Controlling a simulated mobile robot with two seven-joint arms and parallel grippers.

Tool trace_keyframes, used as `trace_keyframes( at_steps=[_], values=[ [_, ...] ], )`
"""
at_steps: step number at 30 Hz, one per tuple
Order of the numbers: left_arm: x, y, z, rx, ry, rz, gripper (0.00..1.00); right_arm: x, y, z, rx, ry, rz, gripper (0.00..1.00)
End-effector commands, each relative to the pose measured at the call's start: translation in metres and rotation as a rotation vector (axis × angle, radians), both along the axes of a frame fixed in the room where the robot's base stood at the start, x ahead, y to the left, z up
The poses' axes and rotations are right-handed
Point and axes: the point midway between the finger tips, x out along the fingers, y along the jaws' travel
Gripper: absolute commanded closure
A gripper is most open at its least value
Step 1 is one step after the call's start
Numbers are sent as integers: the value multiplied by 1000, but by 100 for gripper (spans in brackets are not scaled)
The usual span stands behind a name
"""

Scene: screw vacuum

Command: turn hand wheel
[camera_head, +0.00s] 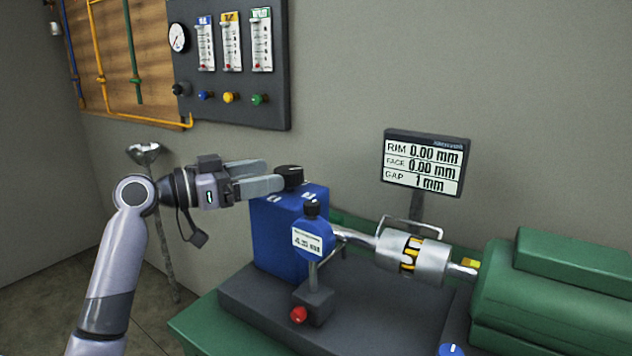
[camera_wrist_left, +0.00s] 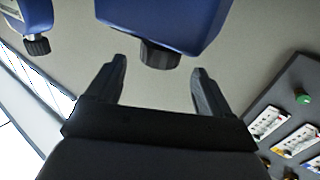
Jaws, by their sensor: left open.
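A black ridged knob, the likeliest hand wheel (camera_head: 290,172), sits on top of the blue block (camera_head: 280,235). My left gripper (camera_head: 273,176) is open and points at this knob from the left. In the left wrist view the knob (camera_wrist_left: 160,54) shows between and just beyond the two open fingertips (camera_wrist_left: 158,67), with nothing held. I cannot tell whether a finger touches it. A smaller black knob (camera_head: 311,208) tops the blue gauge (camera_head: 313,238) in front of the block; it also shows at upper left in the wrist view (camera_wrist_left: 37,46). My right gripper is not in view.
A silver coupling (camera_head: 411,260) and green machine (camera_head: 560,290) stand to the right. A display (camera_head: 425,163) reads rim 0.00, face 0.00, gap 1 mm. A panel (camera_head: 270,112) with flowmeters hangs on the wall behind. A red knob (camera_head: 298,315) is low in front.

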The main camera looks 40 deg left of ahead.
Motion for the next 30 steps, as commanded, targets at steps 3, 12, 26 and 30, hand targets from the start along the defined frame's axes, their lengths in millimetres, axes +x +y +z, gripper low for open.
trace_keyframes(
  at_steps=[3, 12, 26, 30],
  values=[
    [7, -3, 2, -1, -2, -3, 19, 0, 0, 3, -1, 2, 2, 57],
    [45, -20, 3, -2, -1, -2, 19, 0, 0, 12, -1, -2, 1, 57],
    [65, -29, 0, -1, 1, 0, 19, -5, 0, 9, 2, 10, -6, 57],
    [65, -29, 0, -1, 1, 0, 45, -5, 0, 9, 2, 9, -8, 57]
  ],
)
